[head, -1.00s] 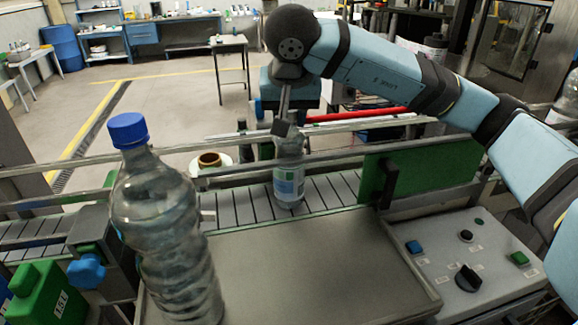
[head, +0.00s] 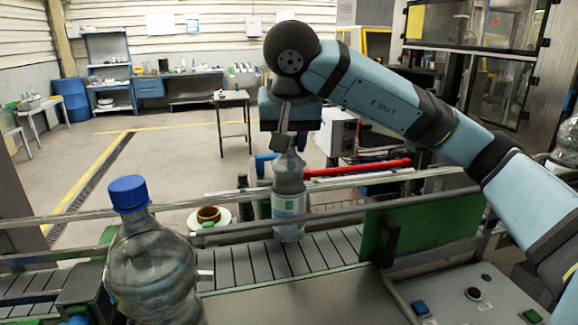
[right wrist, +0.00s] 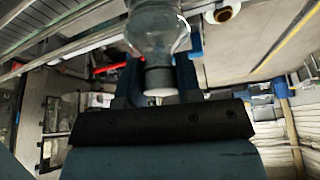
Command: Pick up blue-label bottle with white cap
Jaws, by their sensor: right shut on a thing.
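The bottle (head: 289,180) is clear, with a pale label (head: 289,204) showing white, green and bluish tones. It is upright over the conveyor, its base seemingly a little above the slats. My right gripper (head: 283,143) reaches down from above and is shut on its top. The head view hides the cap behind the gripper. The right wrist view shows the bottle's body (right wrist: 157,30) and its whitish cap (right wrist: 160,97) between the fingers (right wrist: 160,80). My left gripper is in neither view.
A large clear bottle with a blue cap (head: 128,193) stands at the front left. Metal guide rails (head: 400,206) run along the slatted conveyor (head: 240,262). A green panel (head: 430,225) stands to the right, above a control box (head: 470,298). A brown-centred reel (head: 208,215) lies behind the rail.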

